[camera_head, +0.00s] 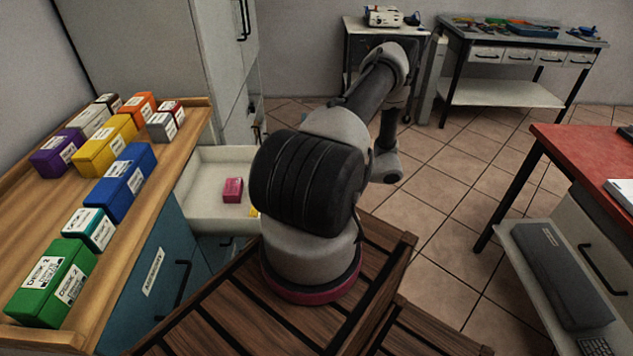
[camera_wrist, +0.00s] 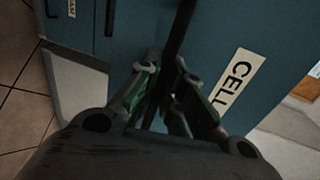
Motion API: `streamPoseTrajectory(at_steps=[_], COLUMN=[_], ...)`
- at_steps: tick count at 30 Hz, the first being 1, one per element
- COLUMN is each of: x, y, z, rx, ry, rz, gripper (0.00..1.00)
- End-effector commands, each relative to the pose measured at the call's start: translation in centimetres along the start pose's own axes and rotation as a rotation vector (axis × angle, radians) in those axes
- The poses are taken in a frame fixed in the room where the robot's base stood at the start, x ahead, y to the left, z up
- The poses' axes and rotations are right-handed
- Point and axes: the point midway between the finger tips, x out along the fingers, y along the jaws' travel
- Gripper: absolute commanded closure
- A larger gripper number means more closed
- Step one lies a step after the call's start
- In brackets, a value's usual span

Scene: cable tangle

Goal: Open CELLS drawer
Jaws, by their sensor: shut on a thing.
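In the wrist view a blue drawer front carries a white label reading "CELL" (camera_wrist: 238,75), its end covered by a finger. A black bar handle (camera_wrist: 181,30) runs between the fingers. My gripper (camera_wrist: 166,72) is shut on this handle. In the head view my arm hides the gripper and handle. There, a pale drawer (camera_head: 213,168) stands pulled out of the wooden-topped cabinet, with its front end hidden behind my arm. A pink box (camera_head: 233,189) lies in it. I cannot tell from the head view which label this drawer bears.
The wooden cabinet top (camera_head: 50,208) holds several coloured boxes. A blue front with a black handle (camera_head: 181,283) and a label is shut, nearer than the open drawer. A red-topped table (camera_head: 594,160) stands to the right. Tiled floor (camera_head: 455,165) is free beyond my arm.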

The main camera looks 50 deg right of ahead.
Motion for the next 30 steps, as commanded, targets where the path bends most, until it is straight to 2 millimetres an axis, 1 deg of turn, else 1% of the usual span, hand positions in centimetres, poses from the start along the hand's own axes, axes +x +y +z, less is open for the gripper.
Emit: streamPoseTrajectory(at_steps=[2, 3, 6, 14, 17, 20, 30], x=[0.0, 0.0, 0.0, 0.0, -0.4, -1.7, -9.0], y=[0.1, 0.1, 0.1, 0.0, 0.0, 0.0, 0.1], z=[0.0, 0.0, 0.0, 0.0, 0.0, -0.1, -0.1], rx=[0.000, 0.000, 0.000, 0.000, -0.001, -0.001, -0.001], ry=[0.000, 0.000, 0.000, 0.001, 0.001, 0.004, 0.004], rz=[0.002, 0.002, 0.001, 0.001, 0.001, 0.000, 0.002], gripper=[1.00, 0.83, 0.68, 0.68, 0.68, 0.68, 0.68])
